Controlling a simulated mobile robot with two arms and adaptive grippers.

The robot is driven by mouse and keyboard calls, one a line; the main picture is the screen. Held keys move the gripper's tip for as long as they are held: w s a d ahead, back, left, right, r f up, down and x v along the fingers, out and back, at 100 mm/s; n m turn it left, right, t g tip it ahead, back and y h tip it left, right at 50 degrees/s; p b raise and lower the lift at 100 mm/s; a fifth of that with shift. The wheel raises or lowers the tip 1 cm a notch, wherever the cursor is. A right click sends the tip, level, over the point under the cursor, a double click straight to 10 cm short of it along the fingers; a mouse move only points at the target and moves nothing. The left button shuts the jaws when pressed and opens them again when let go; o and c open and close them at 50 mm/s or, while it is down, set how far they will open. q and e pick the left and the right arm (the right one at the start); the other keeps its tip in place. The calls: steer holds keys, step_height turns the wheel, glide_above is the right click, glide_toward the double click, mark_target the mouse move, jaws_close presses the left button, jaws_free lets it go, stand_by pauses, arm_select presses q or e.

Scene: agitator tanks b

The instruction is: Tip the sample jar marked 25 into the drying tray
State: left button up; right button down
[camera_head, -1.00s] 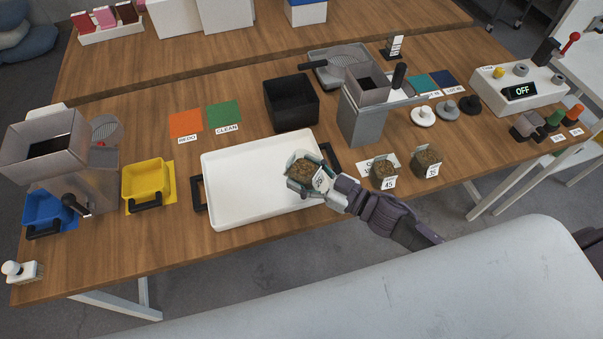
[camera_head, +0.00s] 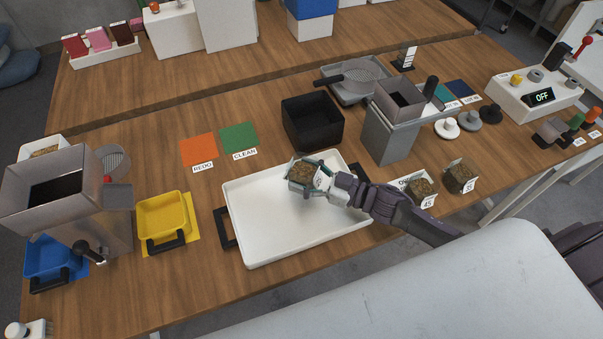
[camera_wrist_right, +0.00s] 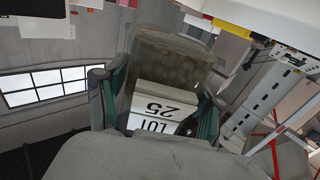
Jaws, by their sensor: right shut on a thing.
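The sample jar marked 25 (camera_head: 302,174) is a clear square jar with brown granular contents showing from above in the head view. My right gripper (camera_head: 318,179) is shut on it, with a finger on each side. The jar is over the back middle part of the white drying tray (camera_head: 285,225), whose visible floor is bare. I cannot tell its exact height or tilt. In the right wrist view the jar (camera_wrist_right: 168,75) sits between the fingers of the right gripper (camera_wrist_right: 155,105), its "LOT 25" label upside down. My left gripper is out of view.
Jars marked 45 (camera_head: 422,192) and 35 (camera_head: 459,178) stand right of the tray. A black bin (camera_head: 312,122) and a grey hopper box (camera_head: 393,128) stand behind it.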

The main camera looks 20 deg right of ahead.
steer(key=shift+w+a+f+b, duration=0.1)
steer(key=shift+f+b, duration=0.2)
steer(key=shift+f, duration=0.2)
steer(key=shift+w+a+f+b, duration=0.1)
steer(key=shift+f+b, duration=0.2)
steer(key=shift+f, duration=0.2)
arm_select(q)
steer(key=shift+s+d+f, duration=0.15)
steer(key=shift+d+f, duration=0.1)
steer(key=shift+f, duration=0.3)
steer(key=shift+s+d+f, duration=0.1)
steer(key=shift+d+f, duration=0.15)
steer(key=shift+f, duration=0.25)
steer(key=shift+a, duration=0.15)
arm_select(e)
steer(key=shift+r, duration=0.1)
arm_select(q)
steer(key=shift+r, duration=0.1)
